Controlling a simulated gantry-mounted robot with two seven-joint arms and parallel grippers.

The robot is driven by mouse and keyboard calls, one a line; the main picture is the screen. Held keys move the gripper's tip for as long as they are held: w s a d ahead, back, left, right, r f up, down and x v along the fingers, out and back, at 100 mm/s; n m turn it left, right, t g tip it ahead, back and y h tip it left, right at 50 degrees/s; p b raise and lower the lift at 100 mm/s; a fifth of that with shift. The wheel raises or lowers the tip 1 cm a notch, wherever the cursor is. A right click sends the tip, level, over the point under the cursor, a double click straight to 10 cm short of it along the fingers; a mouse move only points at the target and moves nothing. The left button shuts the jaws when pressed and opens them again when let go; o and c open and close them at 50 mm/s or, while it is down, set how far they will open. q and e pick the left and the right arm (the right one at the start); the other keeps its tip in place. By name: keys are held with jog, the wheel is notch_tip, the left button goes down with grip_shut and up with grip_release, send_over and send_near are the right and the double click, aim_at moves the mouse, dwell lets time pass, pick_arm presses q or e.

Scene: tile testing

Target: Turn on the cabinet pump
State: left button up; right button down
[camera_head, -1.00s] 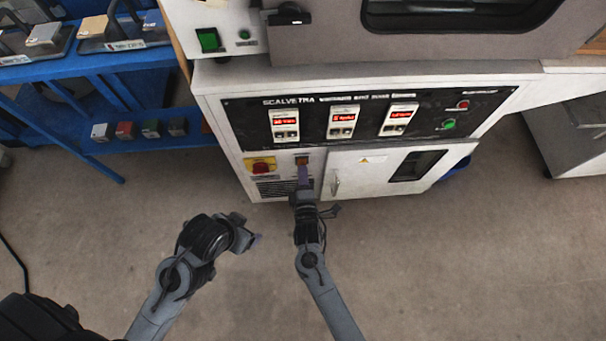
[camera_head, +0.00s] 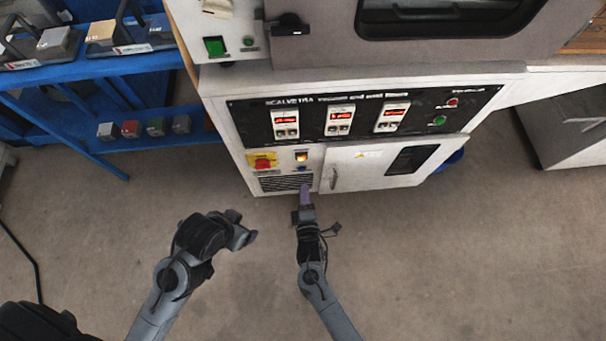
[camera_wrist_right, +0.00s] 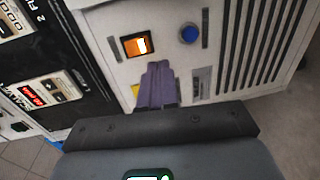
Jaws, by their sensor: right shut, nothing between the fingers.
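The white cabinet (camera_head: 232,140) has a small rocker switch (camera_head: 302,156) on its lower front, glowing orange and white. In the right wrist view the switch (camera_wrist_right: 138,44) is lit orange with a bright patch, in a black frame. My right gripper (camera_head: 306,190) has its purple fingers shut and empty, below the switch in the head view and in front of the vent. In the wrist view the fingertips (camera_wrist_right: 158,68) are just beside the switch, apparently not touching it. My left gripper (camera_head: 247,237) hangs over the floor at left; its finger opening is unclear.
A blue button (camera_wrist_right: 189,34) is beside the switch. A red rotary knob on a yellow plate (camera_head: 262,162) is to its left. A cabinet door with a handle (camera_head: 334,178) is to the right. A blue shelf (camera_head: 150,140) stands left. Floor in front is clear.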

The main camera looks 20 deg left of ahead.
jog(key=p+v, duration=0.2)
jog(key=v, duration=0.4)
jog(key=shift+f, duration=0.7)
jog(key=shift+d, duration=0.1)
